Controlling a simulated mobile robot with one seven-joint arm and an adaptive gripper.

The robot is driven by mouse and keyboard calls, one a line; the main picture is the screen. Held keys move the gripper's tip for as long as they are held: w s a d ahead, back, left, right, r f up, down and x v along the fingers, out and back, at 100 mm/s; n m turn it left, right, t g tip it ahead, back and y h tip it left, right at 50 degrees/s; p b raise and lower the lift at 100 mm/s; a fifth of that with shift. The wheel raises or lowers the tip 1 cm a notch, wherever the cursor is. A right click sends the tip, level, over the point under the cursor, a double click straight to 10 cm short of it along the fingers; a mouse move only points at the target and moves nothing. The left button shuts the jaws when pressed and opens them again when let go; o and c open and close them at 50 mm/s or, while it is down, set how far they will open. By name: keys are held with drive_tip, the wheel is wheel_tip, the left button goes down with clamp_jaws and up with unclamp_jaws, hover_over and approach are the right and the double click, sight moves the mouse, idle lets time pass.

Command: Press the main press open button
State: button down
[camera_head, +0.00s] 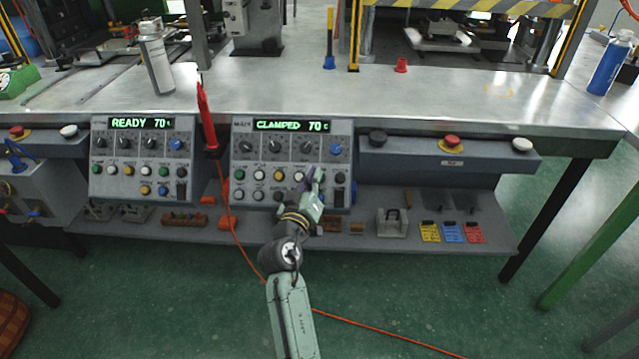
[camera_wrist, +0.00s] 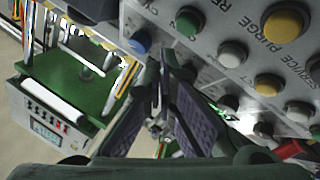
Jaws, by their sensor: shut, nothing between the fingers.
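The main control panel (camera_head: 292,160) has a lit display reading CLAMPED 70 C. Below its row of black knobs and one blue knob are rows of green, white and yellow buttons. My gripper (camera_head: 312,182) is in front of the panel's lower right and hides some buttons there. In the wrist view my gripper (camera_wrist: 166,75) is shut and empty, with its dark finger pads beside the panel face (camera_wrist: 215,25). Green (camera_wrist: 189,22), white (camera_wrist: 232,53) and yellow (camera_wrist: 283,22) buttons show there. I cannot read which button is marked open, nor tell whether the fingertips touch the panel.
A second panel (camera_head: 142,158) reading READY 70 stands at the left. A red pen-like tool (camera_head: 206,115) hangs between the panels. A button box (camera_head: 450,152) with a red mushroom button is at the right. A lower shelf (camera_head: 365,244) holds moulds and coloured tags.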

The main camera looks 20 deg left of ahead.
drive_tip(key=shift+w+a+f+b, duration=0.15)
drive_tip(key=shift+w+f+b, duration=0.15)
drive_tip(key=shift+w+f, duration=0.25)
drive_tip(key=shift+r, duration=0.1)
idle(1.0)
drive_tip(key=shift+w+a+f+b, duration=0.1)
drive_tip(key=shift+w+f+b, duration=0.2)
drive_tip(key=shift+b, duration=0.15)
